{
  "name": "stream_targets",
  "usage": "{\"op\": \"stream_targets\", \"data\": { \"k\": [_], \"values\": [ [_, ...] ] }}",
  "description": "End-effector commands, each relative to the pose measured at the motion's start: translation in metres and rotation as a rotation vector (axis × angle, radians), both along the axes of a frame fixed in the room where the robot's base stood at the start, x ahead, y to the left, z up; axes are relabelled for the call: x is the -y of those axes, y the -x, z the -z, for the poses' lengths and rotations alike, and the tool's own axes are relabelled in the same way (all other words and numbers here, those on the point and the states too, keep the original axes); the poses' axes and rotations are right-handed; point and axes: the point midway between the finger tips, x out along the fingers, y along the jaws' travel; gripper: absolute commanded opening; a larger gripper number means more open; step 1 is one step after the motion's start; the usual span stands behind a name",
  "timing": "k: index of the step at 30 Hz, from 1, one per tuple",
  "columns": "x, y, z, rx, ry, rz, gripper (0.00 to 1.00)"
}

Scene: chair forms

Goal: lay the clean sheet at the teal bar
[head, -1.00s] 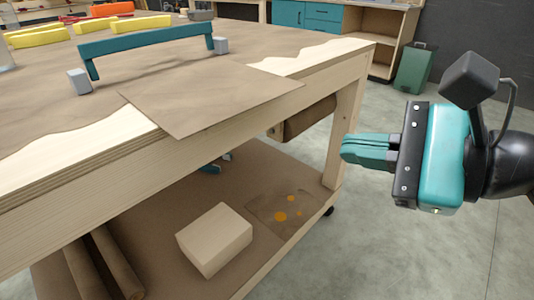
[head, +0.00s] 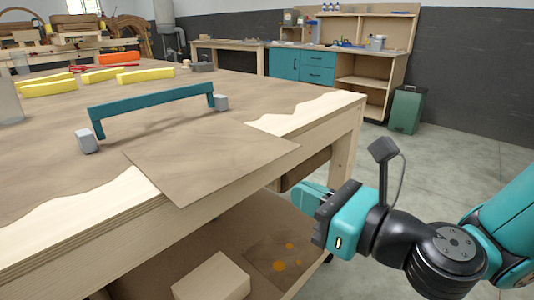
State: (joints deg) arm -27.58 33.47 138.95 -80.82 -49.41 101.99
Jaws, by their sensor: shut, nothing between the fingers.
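The teal bar (head: 155,103) stands on the workbench top like a low bridge, with a grey block (head: 86,139) at its left foot and another grey block (head: 221,103) at its right foot. A plain brown sheet (head: 205,160) with no visible stains lies flat in front of the bar, its near corner sticking out past the bench's front edge. A second brown sheet with orange spots (head: 267,262) lies on the lower shelf. My gripper (head: 306,196) is shut and empty, apart from both sheets, to the right of the plain one by the bench's front side.
The workbench's pale wooden edge (head: 330,110) shows around a torn brown covering. Yellow blocks (head: 142,76) and an orange block (head: 119,58) are farther back. A pale box (head: 212,279) sits on the lower shelf. The floor at right is open, with a green bin (head: 407,109) behind.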

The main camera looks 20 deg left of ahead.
Motion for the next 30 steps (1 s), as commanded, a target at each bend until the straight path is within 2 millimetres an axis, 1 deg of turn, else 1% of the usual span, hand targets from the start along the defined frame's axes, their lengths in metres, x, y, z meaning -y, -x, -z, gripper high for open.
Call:
{"op": "stream_targets", "data": {
  "k": [1, 6, 9, 12, 18, 27, 30],
  "values": [
    [-0.011, -0.003, -0.005, 0.005, -0.002, -0.005, 0.0],
    [-0.043, -0.016, -0.005, 0.006, -0.003, -0.004, 0.0],
    [-0.057, -0.023, -0.004, 0.005, -0.003, -0.002, 0.0],
    [-0.066, -0.027, -0.002, 0.004, -0.003, -0.001, 0.0],
    [-0.074, -0.031, 0.0, 0.003, -0.002, 0.0, 0.0],
    [-0.074, -0.031, 0.0, 0.003, -0.002, 0.001, 0.0],
    [-0.073, -0.037, -0.002, 0.002, -0.001, 0.012, 0.0]
  ]
}}
